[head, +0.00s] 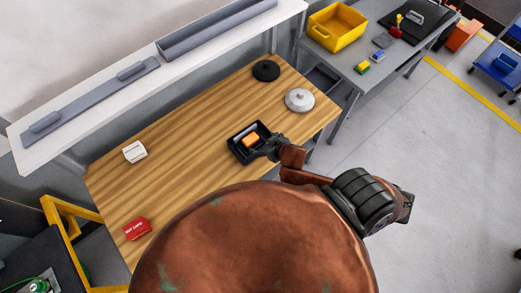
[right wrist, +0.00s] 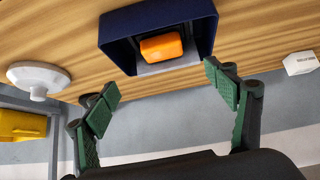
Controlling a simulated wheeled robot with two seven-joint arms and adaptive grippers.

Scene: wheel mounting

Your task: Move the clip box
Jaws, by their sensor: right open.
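A dark open box (head: 235,145) sits on the wooden table with an orange block (head: 251,140) inside. In the right wrist view the box (right wrist: 117,46) looks dark blue, with the orange block (right wrist: 162,47) in it. My right gripper (head: 268,147) is at the box's right side in the head view. In the right wrist view its green-padded fingers (right wrist: 162,92) are spread wide with nothing between them, near the box's close edge. Whether they touch it I cannot tell. No readable label marks a clip box. My left gripper is not in view.
A white box (head: 135,152) and a red box (head: 137,229) stand on the table's left part. A black disc (head: 266,70) and a pale knobbed disc (head: 299,100) are at the far right. A grey bench holds a yellow bin (head: 337,27). The table's middle is clear.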

